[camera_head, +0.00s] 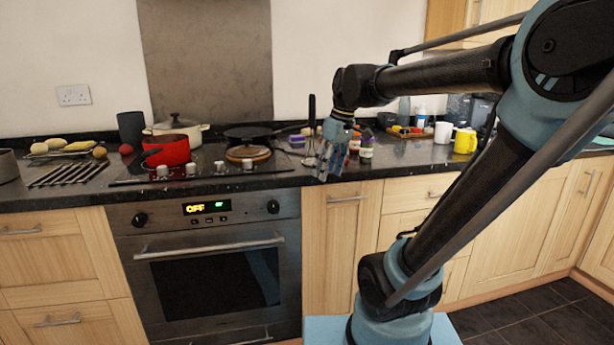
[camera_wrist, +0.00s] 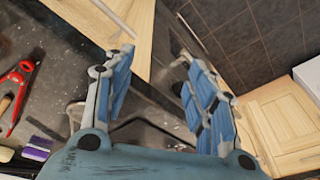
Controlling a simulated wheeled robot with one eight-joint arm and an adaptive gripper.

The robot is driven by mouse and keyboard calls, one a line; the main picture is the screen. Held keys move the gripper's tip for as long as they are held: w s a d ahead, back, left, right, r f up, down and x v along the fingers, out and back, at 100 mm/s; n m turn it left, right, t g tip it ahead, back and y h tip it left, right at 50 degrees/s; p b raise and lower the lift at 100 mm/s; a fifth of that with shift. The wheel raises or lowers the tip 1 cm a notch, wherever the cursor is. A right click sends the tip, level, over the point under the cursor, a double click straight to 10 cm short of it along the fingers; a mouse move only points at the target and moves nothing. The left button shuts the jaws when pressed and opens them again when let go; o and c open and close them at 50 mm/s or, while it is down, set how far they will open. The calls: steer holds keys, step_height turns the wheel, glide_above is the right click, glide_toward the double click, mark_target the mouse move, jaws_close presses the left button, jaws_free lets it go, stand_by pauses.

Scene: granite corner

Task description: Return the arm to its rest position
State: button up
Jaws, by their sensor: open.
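My arm rises from its blue base at the lower right and bends back toward the counter in the head view. My gripper (camera_head: 326,166) hangs over the counter's front edge, right of the stove, with its fingers pointing down. In the wrist view, my gripper (camera_wrist: 157,75) has its two blue fingers spread apart. Nothing shows held between them. The dark speckled counter (camera_wrist: 65,95) lies below the fingers.
A red pot (camera_head: 168,150), a cream pot (camera_head: 175,128) and a dark pan (camera_head: 252,132) stand around the stove. A yellow mug (camera_head: 465,141) stands at right. The wrist view shows a red tool (camera_wrist: 18,92) and a purple-banded object (camera_wrist: 38,147). Dark floor tiles (camera_head: 555,315) are clear.

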steer(key=s+d+f+m+h, duration=0.1)
steer(key=s+d+f+m, duration=0.3)
steer(key=f, duration=0.5)
steer(key=s+d+f+m+t+h, duration=0.1)
steer(key=s+d+f+m, duration=0.4)
steer(key=s+d+f, duration=0.3)
step_height(320, 180, down, 2)
steer(key=shift+s+d+f+m, duration=0.3)
steer(key=shift+s+d, duration=0.1)
steer(key=shift+s, duration=0.75)
steer(key=shift+w, duration=0.1)
steer(key=shift+w+f, duration=0.15)
steer(key=shift+w, duration=0.2)
